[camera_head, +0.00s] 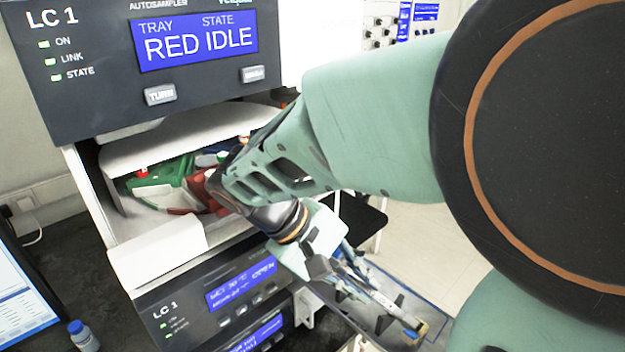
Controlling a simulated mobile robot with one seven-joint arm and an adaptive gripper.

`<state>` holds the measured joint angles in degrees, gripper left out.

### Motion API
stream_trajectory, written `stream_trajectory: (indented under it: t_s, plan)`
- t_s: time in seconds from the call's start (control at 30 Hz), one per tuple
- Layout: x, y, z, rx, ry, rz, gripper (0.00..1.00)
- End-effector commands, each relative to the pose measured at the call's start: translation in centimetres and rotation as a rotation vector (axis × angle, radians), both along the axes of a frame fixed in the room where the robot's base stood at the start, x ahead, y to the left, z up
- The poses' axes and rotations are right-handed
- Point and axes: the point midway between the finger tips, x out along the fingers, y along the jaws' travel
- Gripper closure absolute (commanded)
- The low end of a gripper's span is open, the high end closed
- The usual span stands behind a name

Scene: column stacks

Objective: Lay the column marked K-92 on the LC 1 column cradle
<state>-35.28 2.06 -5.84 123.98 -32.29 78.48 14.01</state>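My gripper (330,262) is at the end of my arm, low in the middle of the view, in front of the lower LC 1 module. Its fingers are small, partly hidden by my wrist, and their opening cannot be made out. A slim pale rod-like piece (385,302) with a yellowish end runs down and right from the fingers; I cannot tell whether it is a column or whether it is held. No K-92 marking can be read. I cannot pick out the LC 1 column cradle.
The upper LC 1 unit (95,72) shows "TRAY RED" and "STATE IDLE". Below it an open bay holds green (160,178) and red (200,190) trays. The lower LC 1 module (190,312) has blue displays. A blue-capped bottle (84,337) and a monitor (25,295) stand at left.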

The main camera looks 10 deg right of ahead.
Motion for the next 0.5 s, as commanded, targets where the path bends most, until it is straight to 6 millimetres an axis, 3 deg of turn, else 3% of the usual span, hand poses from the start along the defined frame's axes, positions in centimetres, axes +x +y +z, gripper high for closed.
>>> stream_trajectory:
  t_s: [0.17,0.5]
  plan:
    - [0.00,-0.05,0.01,-0.001,0.000,-0.001,0.69]
    - [-0.01,-0.01,0.31,0.000,0.000,0.000,0.69]
